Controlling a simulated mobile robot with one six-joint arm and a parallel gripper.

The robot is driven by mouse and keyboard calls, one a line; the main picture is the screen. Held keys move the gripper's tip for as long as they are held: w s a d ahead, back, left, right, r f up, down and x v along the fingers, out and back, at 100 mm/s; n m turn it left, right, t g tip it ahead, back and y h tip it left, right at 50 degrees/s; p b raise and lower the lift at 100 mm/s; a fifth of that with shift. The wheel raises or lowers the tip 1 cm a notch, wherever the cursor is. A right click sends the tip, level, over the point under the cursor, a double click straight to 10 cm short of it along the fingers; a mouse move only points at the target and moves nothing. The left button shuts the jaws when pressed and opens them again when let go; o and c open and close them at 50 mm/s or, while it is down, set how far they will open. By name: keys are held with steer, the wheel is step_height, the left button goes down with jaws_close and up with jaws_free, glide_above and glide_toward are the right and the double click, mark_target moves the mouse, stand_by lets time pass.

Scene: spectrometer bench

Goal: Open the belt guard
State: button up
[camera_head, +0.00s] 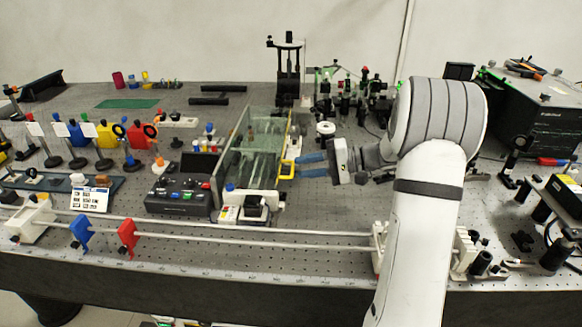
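The belt guard is a clear box-like cover with yellow edging (284,140), standing over a belt unit (247,166) in the middle of the bench. It appears to be down over the unit. A yellow handle (288,168) sticks out on its right side. My gripper (299,166) has two blue fingers pointing left at this handle. The fingers are apart with a gap between them, and their tips are close to the handle's right edge. I cannot tell whether they touch it.
A dark control box with buttons (181,197) stands left of the guard. A long white rail (310,240) with blue and red holders (128,237) runs along the front. A tall black stand (288,72) is behind. Bare bench (320,205) lies below my gripper.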

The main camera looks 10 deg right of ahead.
steer(key=shift+x, duration=1.2)
steer(key=shift+c, duration=0.4)
jaws_close()
